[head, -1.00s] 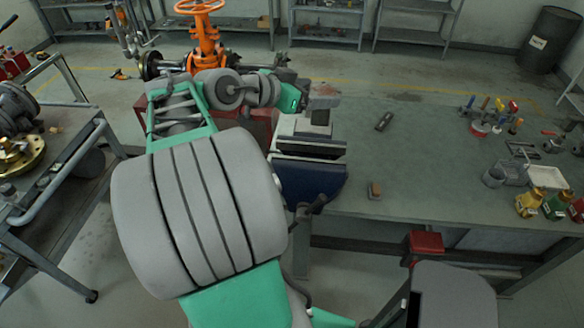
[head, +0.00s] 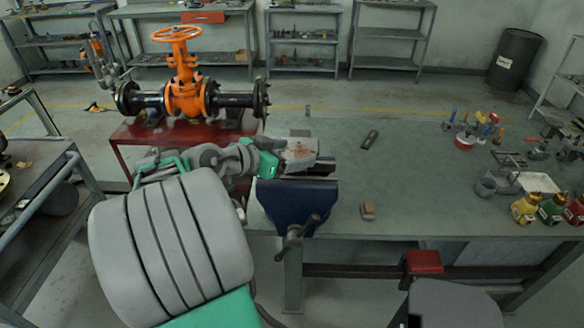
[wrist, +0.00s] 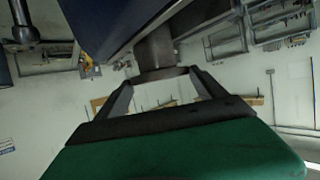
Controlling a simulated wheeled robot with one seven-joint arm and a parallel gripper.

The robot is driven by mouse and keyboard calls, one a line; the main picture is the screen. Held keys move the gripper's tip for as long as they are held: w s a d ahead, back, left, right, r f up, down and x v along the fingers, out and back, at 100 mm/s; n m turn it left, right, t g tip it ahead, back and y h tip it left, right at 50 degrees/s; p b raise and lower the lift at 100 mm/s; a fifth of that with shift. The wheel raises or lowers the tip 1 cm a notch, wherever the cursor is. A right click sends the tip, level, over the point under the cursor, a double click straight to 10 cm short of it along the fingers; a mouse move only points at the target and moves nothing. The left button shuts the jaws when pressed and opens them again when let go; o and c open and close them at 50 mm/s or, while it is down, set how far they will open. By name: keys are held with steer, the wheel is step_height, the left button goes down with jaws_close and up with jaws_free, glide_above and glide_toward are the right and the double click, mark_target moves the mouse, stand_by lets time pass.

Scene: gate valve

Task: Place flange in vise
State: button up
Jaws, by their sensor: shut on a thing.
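The blue vise (head: 297,203) stands at the left end of the bench, with its grey jaws on top. Its blue body (wrist: 105,22) also fills the top left of the wrist view, very close. My gripper (wrist: 161,88) is shut on a grey round part with a wider rim, which I take to be the flange (wrist: 156,55). In the head view my gripper's green body reaches the vise top from the left. There the flange is not clearly told apart from the grey jaws, and I cannot tell whether it sits between them.
The workbench (head: 400,190) has free room right of the vise, with a small block (head: 368,211) and a dark flat piece (head: 370,139). Tools and bottles (head: 525,208) crowd its right end. An orange gate valve (head: 184,90) stands on a red stand behind my arm.

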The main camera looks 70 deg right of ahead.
steer(key=shift+f, duration=1.8)
steer(key=shift+f, duration=0.1)
steer(key=o, duration=2)
steer(key=shift+f, duration=0.1)
steer(key=shift+o, duration=0.2)
